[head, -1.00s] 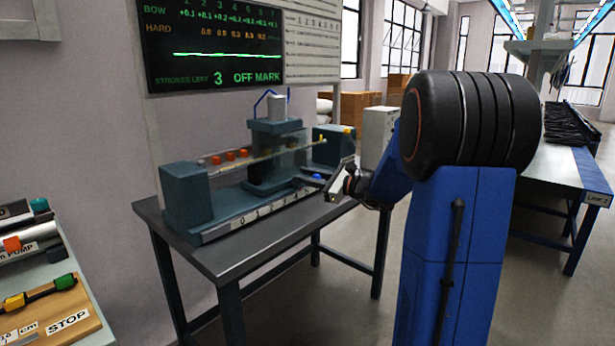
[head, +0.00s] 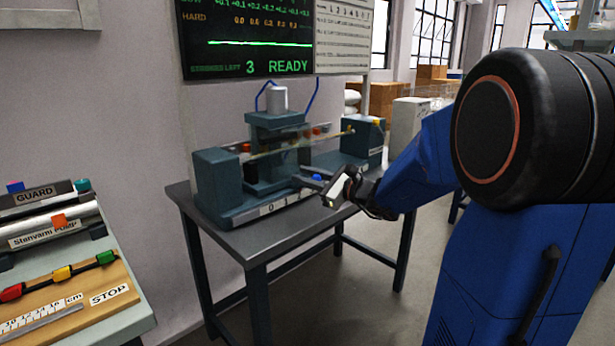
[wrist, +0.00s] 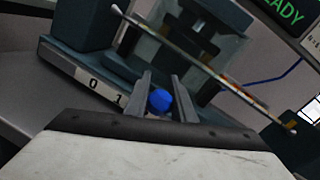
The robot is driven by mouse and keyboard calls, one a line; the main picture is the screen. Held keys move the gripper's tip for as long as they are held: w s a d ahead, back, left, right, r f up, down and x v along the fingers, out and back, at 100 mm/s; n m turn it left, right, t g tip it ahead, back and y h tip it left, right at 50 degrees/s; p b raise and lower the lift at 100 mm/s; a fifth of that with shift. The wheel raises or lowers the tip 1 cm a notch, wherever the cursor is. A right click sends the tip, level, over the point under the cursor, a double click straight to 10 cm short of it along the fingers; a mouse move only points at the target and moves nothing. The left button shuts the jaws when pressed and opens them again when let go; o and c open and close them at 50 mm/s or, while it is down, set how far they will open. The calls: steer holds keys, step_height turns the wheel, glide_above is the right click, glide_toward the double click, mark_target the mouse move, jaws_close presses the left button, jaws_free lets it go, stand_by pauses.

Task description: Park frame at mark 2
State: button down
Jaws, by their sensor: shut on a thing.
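The teal press-like frame (head: 277,150) with a white cap stands on its base rail (head: 240,215), between two teal end blocks. A blue knob (head: 317,177) is at its front. My gripper (head: 324,183) reaches in from the right and is shut on this knob. In the wrist view, the blue knob (wrist: 160,100) sits between the two grey fingers. The marks strip (wrist: 105,92) shows 0 and 1 left of the fingers. Mark 2 is hidden, so I cannot tell the frame's exact alignment. The screen (head: 245,40) reads READY, with 3 strokes left.
A thin tube (head: 335,134) with orange pieces runs through the frame. The dark table (head: 250,245) has bare room in front of the rail. At the left is a side bench (head: 130,318) with a wooden STOP board and a pump.

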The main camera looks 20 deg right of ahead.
steer(key=shift+s+a+f, duration=0.1)
steer(key=shift+a, duration=0.1)
steer(key=c, duration=1.5)
jaws_free()
steer(key=shift+a, duration=0.15)
steer(key=v, duration=1.7)
steer(key=shift+s, duration=0.15)
